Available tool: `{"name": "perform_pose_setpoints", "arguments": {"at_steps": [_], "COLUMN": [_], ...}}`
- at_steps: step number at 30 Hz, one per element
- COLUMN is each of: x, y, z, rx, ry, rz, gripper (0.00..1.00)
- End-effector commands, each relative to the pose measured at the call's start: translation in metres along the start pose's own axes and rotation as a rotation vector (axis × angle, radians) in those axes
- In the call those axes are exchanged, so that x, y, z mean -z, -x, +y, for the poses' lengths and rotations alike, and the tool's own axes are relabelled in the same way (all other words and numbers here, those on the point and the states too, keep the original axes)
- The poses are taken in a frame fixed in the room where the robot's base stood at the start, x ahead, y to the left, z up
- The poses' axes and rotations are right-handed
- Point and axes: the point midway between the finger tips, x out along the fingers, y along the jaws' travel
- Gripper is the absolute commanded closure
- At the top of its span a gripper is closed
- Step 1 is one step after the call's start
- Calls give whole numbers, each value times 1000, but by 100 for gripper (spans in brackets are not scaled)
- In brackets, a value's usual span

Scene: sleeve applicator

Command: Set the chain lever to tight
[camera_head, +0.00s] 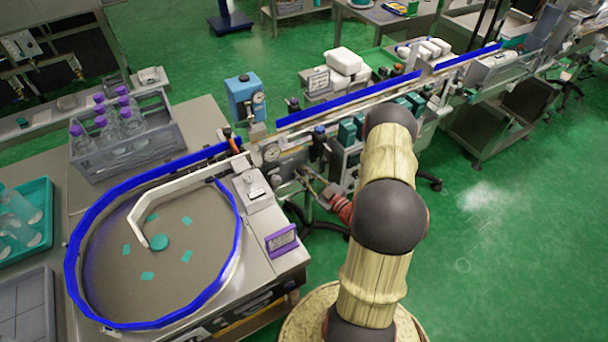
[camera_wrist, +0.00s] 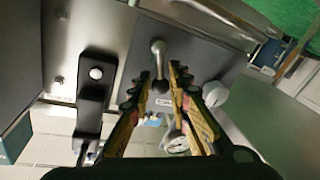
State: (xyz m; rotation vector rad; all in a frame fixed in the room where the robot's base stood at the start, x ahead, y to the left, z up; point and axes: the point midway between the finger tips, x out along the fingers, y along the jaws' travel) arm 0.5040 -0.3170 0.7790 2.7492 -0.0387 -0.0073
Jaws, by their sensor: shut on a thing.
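The chain lever (camera_wrist: 158,58) is a short metal lever with a rounded end and a dark lower part, on a dark grey plate with a small label. In the wrist view my gripper (camera_wrist: 160,84) has its two fingers on either side of the lever's dark lower part, shut on it. The finger contact is partly hidden. In the head view my gripper (camera_head: 312,187) reaches to the front of the conveyor machine, right of a round gauge. The lever is too small to make out there, so its setting cannot be told.
A black bracket (camera_wrist: 94,95) stands left of the lever, and a white round knob (camera_wrist: 215,93) right of the fingers. A round turntable (camera_head: 185,285) with a blue rail is at the left. A crate of purple-capped bottles (camera_head: 160,151) stands behind it. Green floor is clear at right.

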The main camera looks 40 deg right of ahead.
Motion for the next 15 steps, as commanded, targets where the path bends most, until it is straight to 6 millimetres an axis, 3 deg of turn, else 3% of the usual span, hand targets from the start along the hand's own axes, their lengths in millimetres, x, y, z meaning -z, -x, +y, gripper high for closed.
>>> {"name": "perform_pose_setpoints", "arguments": {"at_steps": [15], "x": [-5], "y": [3], "z": [12], "rx": [-28], "ry": [-347], "rz": [68], "gripper": [100]}}
